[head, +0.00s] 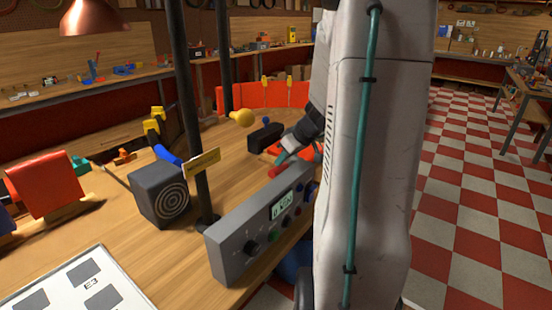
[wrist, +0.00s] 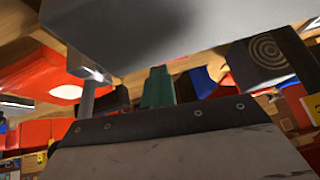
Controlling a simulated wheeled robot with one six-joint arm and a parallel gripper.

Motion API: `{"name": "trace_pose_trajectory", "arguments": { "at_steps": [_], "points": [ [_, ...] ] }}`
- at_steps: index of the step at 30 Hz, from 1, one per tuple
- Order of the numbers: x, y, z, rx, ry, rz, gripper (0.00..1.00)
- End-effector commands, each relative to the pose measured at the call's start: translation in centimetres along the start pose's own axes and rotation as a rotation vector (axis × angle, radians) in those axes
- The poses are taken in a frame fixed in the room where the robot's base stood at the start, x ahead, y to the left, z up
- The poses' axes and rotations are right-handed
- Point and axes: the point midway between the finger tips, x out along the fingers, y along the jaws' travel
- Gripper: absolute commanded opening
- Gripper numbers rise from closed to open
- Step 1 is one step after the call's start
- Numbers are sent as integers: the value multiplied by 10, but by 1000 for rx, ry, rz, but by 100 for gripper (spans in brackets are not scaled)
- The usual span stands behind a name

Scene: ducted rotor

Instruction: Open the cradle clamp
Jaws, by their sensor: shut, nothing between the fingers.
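My gripper (head: 281,160) is low over the bench in the head view, partly hidden by my white arm. Its teal-grey fingers are shut and empty, just above a small red knob-like part (head: 274,171). A red-orange piece (head: 274,148) lies close behind the fingers, beside a black block (head: 265,137). I cannot tell which of these parts belongs to the cradle clamp; my arm covers much of that spot. In the wrist view a teal part (wrist: 158,88) shows in the middle, and large grey and white surfaces block most of the rest.
A grey control box (head: 232,250) with a small screen and knobs stands in front of the gripper. A black post (head: 195,120) rises to its left, next to a dark block with rings (head: 162,195). A red curved barrier (head: 262,96) stands behind.

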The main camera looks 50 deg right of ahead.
Motion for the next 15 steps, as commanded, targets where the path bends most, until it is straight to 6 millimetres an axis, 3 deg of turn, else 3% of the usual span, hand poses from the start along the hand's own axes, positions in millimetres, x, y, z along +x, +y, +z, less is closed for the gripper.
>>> {"name": "trace_pose_trajectory", "arguments": {
  "at_steps": [1, 8, 15],
  "points": [
    [6, -4, 9, 8, -17, -12, 0],
    [7, -4, 10, 8, -21, -15, 0],
    [-12, -6, -10, -2, -11, -9, 0]
  ]
}}
